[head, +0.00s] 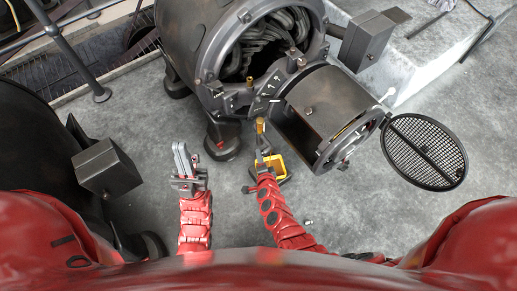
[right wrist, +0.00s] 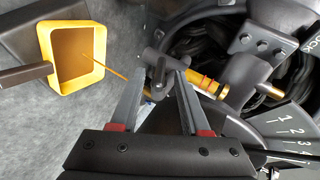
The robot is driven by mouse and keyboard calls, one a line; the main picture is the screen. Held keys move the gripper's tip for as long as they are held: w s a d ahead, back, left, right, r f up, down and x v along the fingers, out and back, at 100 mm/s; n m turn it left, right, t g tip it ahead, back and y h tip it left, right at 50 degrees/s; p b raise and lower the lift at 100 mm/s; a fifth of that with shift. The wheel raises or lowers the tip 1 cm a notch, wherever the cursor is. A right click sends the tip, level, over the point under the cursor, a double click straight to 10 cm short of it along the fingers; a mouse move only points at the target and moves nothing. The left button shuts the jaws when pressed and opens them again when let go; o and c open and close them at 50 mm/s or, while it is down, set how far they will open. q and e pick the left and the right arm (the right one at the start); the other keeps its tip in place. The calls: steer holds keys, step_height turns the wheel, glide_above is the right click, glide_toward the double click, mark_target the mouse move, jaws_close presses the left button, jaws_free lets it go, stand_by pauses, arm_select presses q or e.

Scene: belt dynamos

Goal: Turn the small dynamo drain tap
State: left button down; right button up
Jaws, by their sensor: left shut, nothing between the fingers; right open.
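The small drain tap shows in the right wrist view as a brass barrel (right wrist: 205,84) with a dark cross handle (right wrist: 153,62) at its end. In the head view its brass part (head: 260,125) stands below the dynamo housing. My right gripper (right wrist: 158,78) is open, its fingertips on either side of the handle; I cannot tell whether they touch it. In the head view my right gripper (head: 263,150) is just below the tap. A thin amber line runs between the handle area and a yellow container (right wrist: 98,70). My left gripper (head: 182,160) is shut and empty, left of the tap.
The large dark dynamo (head: 190,45) stands behind the tap. A smaller cylinder (head: 325,100) and an open mesh cover (head: 425,150) are on the right. A numbered plate (right wrist: 285,120) lies beside the tap. Grey floor (head: 145,130) is clear around my left gripper.

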steer(key=p+v, duration=0.2)
steer(key=v, duration=0.9)
steer(key=shift+s+p, duration=0.2)
steer(key=shift+p, duration=0.2)
steer(key=shift+d, duration=0.1)
